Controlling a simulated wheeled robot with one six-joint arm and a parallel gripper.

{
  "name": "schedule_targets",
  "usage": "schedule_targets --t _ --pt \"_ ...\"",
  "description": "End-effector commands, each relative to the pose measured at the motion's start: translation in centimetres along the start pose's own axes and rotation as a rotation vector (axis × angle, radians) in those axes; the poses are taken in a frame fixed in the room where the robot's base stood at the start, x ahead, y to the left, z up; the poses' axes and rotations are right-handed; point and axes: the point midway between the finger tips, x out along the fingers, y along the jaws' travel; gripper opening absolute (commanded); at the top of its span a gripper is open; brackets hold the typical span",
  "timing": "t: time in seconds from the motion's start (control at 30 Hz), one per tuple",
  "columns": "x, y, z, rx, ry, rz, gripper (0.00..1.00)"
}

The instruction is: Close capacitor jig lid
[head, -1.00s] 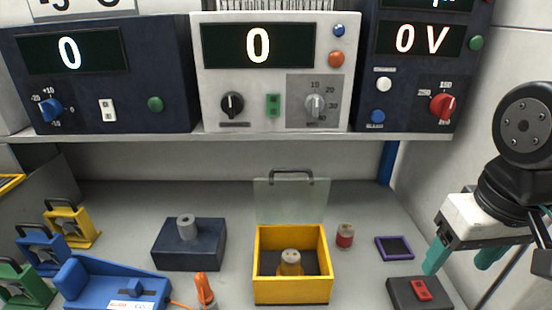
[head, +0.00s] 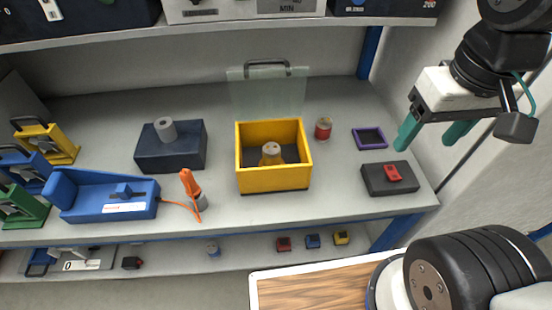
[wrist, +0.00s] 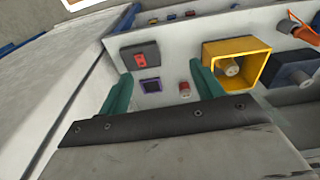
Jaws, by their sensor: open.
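The capacitor jig is a yellow open box (head: 273,178) on the bench, with a capacitor (head: 271,153) standing inside. Its clear lid (head: 268,98) stands raised at the back edge, with a dark handle (head: 267,66) on top. My gripper (head: 425,142) has teal fingers spread apart and empty, above the right end of the bench, well to the right of the jig. In the wrist view the gripper (wrist: 160,95) is open, and the yellow box (wrist: 212,50) lies ahead to the right. The lid is not clear in that view.
A red capacitor (head: 323,128), a purple-framed pad (head: 369,138) and a dark box with a red switch (head: 390,179) lie between jig and gripper. A navy block (head: 185,158) and blue fixture (head: 95,200) are left. A shelf (head: 210,32) overhangs the back.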

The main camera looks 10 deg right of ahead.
Motion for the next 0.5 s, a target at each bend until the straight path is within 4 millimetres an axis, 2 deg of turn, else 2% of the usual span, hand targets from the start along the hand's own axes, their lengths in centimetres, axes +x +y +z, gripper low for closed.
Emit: schedule_targets --t 0.03,0.2,0.23,0.37,0.47,0.5 --pt "0.0 0.0 0.0 0.000 0.000 0.000 0.53" --pt "0.0 -0.1 0.0 -0.003 0.000 0.000 0.05" --pt "0.0 -0.2 0.0 -0.010 -0.001 -0.001 0.00" --pt "0.8 -1.4 -0.8 -0.068 -0.057 -0.006 0.00" --pt "0.5 -3.1 -3.5 -0.141 -0.089 0.000 0.00" --pt "0.3 -4.0 -5.1 -0.165 -0.094 0.005 0.00"
